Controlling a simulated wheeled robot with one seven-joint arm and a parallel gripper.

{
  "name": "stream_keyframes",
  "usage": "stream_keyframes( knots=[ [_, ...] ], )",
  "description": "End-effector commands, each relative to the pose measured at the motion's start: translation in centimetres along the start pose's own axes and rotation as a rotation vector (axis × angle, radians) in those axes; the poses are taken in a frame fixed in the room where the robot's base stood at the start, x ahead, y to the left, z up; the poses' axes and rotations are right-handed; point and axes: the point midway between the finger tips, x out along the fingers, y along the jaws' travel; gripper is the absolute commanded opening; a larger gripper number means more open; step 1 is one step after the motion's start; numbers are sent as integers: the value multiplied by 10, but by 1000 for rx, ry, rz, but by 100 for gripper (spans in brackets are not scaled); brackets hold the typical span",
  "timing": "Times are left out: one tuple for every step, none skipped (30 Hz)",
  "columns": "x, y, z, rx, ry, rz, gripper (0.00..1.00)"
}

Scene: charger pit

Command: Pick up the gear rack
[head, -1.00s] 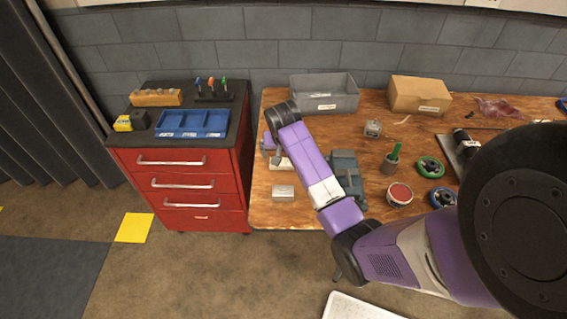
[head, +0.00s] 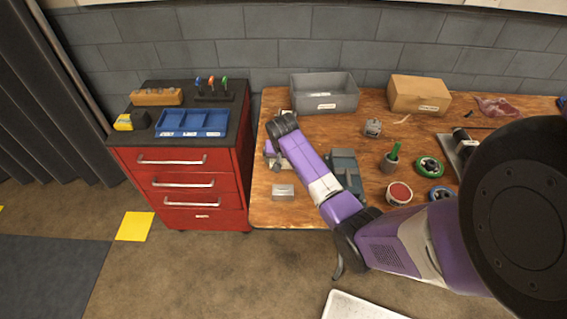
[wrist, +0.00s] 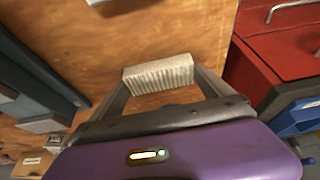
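The gear rack (wrist: 158,73) is a pale grey, ribbed block on the wooden tabletop in the wrist view. My gripper (wrist: 160,82) is spread wide, with one finger near each end of the rack. The rack lies between the fingertips; I cannot tell whether they touch it. In the head view my gripper (head: 274,152) is low over the left part of the workbench (head: 315,128), and my wrist hides part of the area around it.
A grey metal block (head: 283,192) lies in front of my gripper. A green-grey vise-like tool (head: 345,170) stands to the right. A grey bin (head: 324,94) is behind. A red drawer cabinet (head: 182,178) with a blue tray (head: 192,122) stands to the left.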

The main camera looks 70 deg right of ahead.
Motion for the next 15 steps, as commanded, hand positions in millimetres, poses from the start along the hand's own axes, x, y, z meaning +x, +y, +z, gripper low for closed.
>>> stream_keyframes(
  knots=[
    [0,0,0,0,0,0,69],
    [0,0,0,0,0,0,63],
    [0,0,0,0,0,0,55],
    [0,0,0,0,0,0,49],
    [0,0,0,0,1,0,46],
    [0,0,0,0,1,0,46],
    [0,0,0,0,1,0,45],
    [0,0,0,0,1,0,45],
    [0,0,0,0,1,0,45],
    [0,0,0,0,1,0,45],
    [0,0,0,0,1,0,45],
    [-1,0,-1,0,1,0,45],
    [-2,0,-1,0,1,0,45],
    [-3,0,-2,0,2,-1,45],
    [-4,0,-2,1,2,-1,45]
  ],
)
